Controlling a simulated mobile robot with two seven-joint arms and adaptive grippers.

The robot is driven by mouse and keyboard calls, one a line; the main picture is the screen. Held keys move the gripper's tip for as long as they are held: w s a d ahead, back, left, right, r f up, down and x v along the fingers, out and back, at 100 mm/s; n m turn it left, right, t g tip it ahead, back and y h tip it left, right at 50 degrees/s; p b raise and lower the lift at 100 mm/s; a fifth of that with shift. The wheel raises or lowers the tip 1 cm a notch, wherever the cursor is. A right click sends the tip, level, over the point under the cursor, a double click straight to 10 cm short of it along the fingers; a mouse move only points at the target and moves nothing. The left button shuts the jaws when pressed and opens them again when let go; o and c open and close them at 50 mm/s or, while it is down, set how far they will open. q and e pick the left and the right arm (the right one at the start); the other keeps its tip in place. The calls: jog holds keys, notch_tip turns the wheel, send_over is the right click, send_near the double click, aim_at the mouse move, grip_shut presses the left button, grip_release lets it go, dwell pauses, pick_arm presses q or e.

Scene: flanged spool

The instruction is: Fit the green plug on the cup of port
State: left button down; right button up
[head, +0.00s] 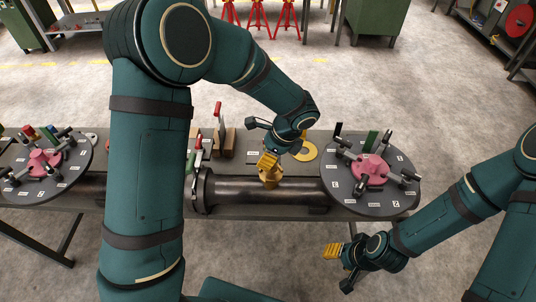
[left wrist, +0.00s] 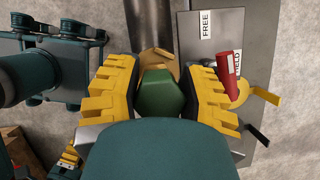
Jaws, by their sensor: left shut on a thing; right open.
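My left gripper (head: 269,163) is over the flanged pipe (head: 245,190), just above the brass-coloured cup of the port (head: 271,178). In the left wrist view its yellow fingers (left wrist: 163,92) are shut on the green plug (left wrist: 163,95), a hexagonal head seen from above. The brass cup (left wrist: 156,58) shows partly behind the plug. The plug's lower end is hidden, so I cannot tell whether it touches or sits in the cup. In the head view the plug is hidden by the gripper. My right gripper (head: 335,252) is open and empty in front of the bench.
A round dark plate (head: 338,192) with a pink hub and upright green and black pieces stands right of the pipe. A similar plate (head: 70,180) stands at left. A yellow disc (head: 308,151) and a red-handled tool (head: 218,110) are behind the pipe. Open floor lies in front.

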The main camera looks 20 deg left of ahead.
pick_arm(q)
jog(key=shift+f, duration=0.15)
jog(key=shift+f+b, duration=0.85)
jog(key=shift+f, duration=0.25)
jog(key=shift+c, duration=2.3)
grip_release()
jog(key=v, duration=1.2)
